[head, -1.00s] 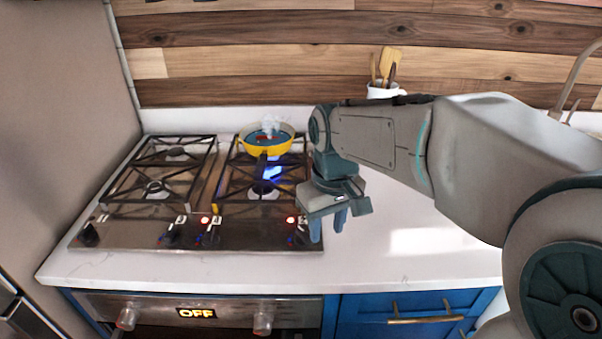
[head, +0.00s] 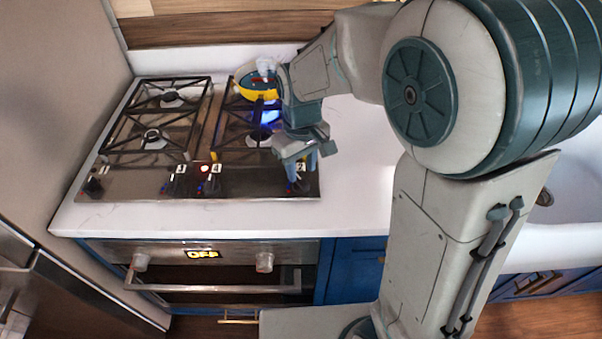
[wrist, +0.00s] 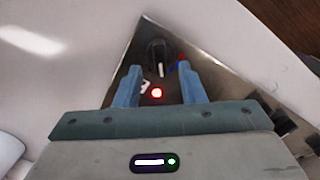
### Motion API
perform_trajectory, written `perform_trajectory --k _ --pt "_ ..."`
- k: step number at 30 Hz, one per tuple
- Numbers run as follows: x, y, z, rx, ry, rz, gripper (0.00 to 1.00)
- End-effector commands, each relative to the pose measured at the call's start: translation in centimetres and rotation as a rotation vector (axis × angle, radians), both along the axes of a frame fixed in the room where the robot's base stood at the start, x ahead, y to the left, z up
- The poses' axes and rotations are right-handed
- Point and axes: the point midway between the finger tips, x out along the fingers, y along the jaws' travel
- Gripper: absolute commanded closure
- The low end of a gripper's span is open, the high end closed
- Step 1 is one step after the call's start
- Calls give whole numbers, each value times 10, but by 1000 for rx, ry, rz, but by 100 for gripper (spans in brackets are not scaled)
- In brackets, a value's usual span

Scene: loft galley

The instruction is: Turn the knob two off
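Knob two (head: 296,186) is a dark knob at the right end of the cooktop's front panel, beside the white label "2". It is partly covered by my gripper (head: 301,174) in the head view. In the wrist view, the black knob (wrist: 157,52) with a pale pointer mark appears just beyond the fingertips, between their lines. A lit red light (wrist: 156,92) is near its label. My gripper (wrist: 159,67) is open, with two blue fingers apart and nothing between the tips. I cannot tell whether a finger touches the knob.
A yellow pan (head: 257,88) sits on the right rear burner, with blue flame (head: 266,116) in front of and below it. Other knobs (head: 211,186) line the panel to the left, with another lit red light by label 4. White countertop (head: 350,165) is clear to the right.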

Motion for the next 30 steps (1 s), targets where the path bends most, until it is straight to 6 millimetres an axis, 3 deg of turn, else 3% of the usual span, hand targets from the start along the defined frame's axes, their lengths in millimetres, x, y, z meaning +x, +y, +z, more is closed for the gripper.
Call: perform_trajectory --k 6,17,18,22,30 --pt "-1 1 -27 -1 3 1 64" --pt "0 1 -34 0 0 1 64" --pt "0 1 -34 0 0 1 66" --pt "0 1 -33 0 0 1 100" --pt "0 1 -33 0 0 -10 100"
